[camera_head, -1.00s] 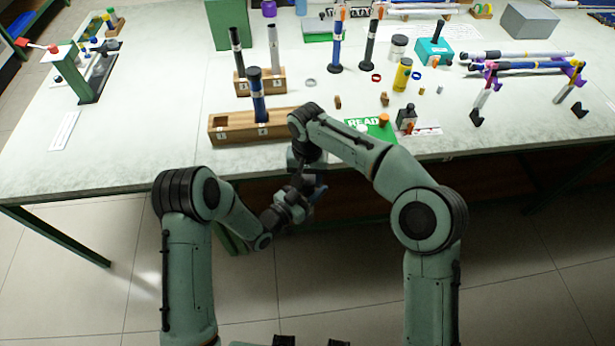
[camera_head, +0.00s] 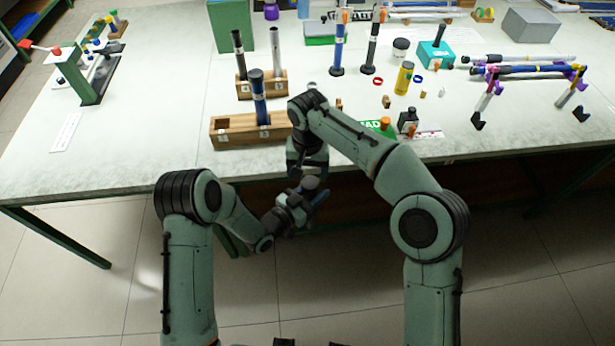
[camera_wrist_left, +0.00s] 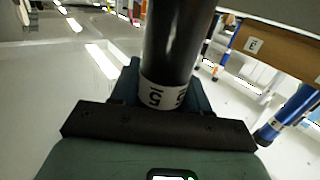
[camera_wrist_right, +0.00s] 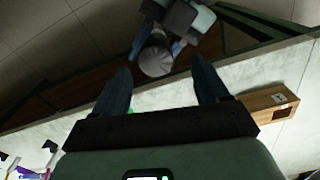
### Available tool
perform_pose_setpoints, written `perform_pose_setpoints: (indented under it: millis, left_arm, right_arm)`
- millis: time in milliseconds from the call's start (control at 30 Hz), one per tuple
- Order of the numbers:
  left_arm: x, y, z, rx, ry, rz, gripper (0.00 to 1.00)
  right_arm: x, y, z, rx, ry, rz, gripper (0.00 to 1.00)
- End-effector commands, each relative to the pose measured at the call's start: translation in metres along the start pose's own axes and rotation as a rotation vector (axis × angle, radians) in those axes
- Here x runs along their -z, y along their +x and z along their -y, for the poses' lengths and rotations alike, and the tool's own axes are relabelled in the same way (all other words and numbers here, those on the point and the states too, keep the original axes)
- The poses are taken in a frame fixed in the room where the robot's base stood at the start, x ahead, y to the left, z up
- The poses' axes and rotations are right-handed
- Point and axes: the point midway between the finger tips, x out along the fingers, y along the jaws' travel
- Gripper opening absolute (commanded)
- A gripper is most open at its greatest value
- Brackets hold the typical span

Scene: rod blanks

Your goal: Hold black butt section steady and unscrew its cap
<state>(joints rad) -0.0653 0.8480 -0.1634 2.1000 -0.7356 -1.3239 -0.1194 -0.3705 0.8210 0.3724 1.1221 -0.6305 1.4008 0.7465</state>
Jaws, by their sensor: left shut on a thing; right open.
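My left gripper (camera_head: 304,200) is shut on the black butt section (camera_wrist_left: 175,45), held in front of the bench edge. In the left wrist view it is a thick glossy black tube with a white numbered band at the fingers. Its round dark end (camera_head: 310,184) faces up toward my right gripper; that end looks grey in the right wrist view (camera_wrist_right: 155,60). My right gripper (camera_head: 307,170) is open just above it, fingers pointing down. The end appears between and beyond the fingertips, apparently untouched. I cannot make out a seam between cap and tube.
A numbered wooden block (camera_head: 222,131) holding a blue-banded tube (camera_head: 259,98) stands at the bench's front edge, close left of my right arm. Behind it is another block with two tubes. Free floor space surrounds the held section.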

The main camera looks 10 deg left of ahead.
Motion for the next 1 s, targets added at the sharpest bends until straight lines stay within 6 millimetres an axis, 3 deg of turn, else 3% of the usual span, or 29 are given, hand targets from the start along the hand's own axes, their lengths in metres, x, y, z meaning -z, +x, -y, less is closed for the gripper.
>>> perform_pose_setpoints:
  millis: [200,500,633,767,1000]
  left_arm:
    - [0.000,0.000,0.000,0.001,0.000,-0.001,0.00]
    - [0.000,0.000,0.000,0.001,0.000,-0.001,0.00]
    - [0.000,0.000,0.000,0.001,0.000,-0.001,0.00]
    - [0.000,0.000,0.000,0.001,0.000,-0.001,0.00]
    - [0.000,0.000,0.000,0.001,0.000,-0.001,0.00]
  right_arm:
    - [0.001,-0.008,-0.001,0.000,0.055,0.001,0.70]
    - [0.003,-0.031,-0.004,-0.004,0.462,0.001,0.70]
    - [0.003,-0.035,-0.006,-0.007,0.566,0.003,0.70]
    - [0.003,-0.026,-0.006,-0.009,0.595,0.005,0.70]
    - [0.003,0.012,-0.007,-0.011,0.592,0.006,0.70]
